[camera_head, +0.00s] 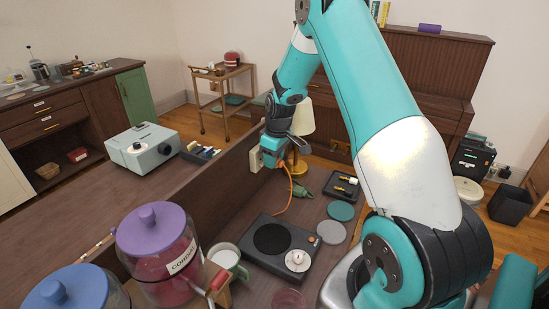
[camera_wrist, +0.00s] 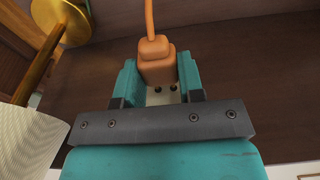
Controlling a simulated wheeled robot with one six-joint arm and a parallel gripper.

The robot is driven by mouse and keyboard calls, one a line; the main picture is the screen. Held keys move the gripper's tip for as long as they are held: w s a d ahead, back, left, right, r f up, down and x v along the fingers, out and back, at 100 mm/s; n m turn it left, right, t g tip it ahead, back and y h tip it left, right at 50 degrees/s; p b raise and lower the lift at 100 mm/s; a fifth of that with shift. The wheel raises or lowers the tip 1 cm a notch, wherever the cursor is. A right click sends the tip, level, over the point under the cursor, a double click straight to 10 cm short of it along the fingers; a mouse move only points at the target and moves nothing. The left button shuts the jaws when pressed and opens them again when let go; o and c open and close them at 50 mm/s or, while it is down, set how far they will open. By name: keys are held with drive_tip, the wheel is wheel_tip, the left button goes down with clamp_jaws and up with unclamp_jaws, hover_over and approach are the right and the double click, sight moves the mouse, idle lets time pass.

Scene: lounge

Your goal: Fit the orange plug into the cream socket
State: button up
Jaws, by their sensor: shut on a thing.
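The orange plug (camera_wrist: 155,62) is between the teal fingers of my gripper (camera_wrist: 158,80) in the wrist view, and my gripper is shut on it. Its orange cable leads up out of that view. In the head view, my gripper (camera_head: 272,153) is close beside the cream socket (camera_head: 256,160) on the upright brown panel. A small cream patch with two dark holes (camera_wrist: 165,93) shows just below the plug in the wrist view; it looks like the socket face. The plug's tip is hidden, and I cannot tell whether it touches the socket.
The cable (camera_head: 286,203) runs down to the desk by a green object (camera_head: 303,191). A brass-stemmed lamp (camera_head: 298,128) stands close behind my gripper. A dark turntable-like box (camera_head: 268,238), round coasters (camera_head: 341,211) and a black tray (camera_head: 343,184) lie on the desk. Lidded jars (camera_head: 151,230) stand in front.

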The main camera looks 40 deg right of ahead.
drive_tip(key=shift+w+a, duration=0.2)
drive_tip(key=shift+w, duration=0.3)
drive_tip(key=shift+w+a, duration=0.15)
drive_tip(key=shift+w, duration=0.3)
idle(0.4)
drive_tip(key=shift+w+a+r, duration=0.2)
drive_tip(key=shift+w+a, duration=0.05)
drive_tip(key=shift+w, duration=0.25)
idle(0.6)
drive_tip(key=o, duration=1)
drive_tip(key=shift+d, duration=0.1)
drive_tip(key=shift+w+r+p, duration=0.15)
drive_tip(key=shift+r+p, duration=0.65)
drive_tip(key=shift+r, duration=0.15)
drive_tip(key=shift+s+r+p, duration=0.15)
drive_tip(key=shift+r+p, duration=0.5)
drive_tip(key=shift+r, duration=0.3)
drive_tip(key=shift+s+r+p, duration=0.1)
drive_tip(key=shift+r+p, duration=0.5)
drive_tip(key=shift+r, duration=0.35)
drive_tip(key=shift+s+r, duration=0.1)
drive_tip(key=shift+r, duration=0.05)
drive_tip(key=shift+s+d, duration=0.1)
drive_tip(key=shift+s, duration=0.05)
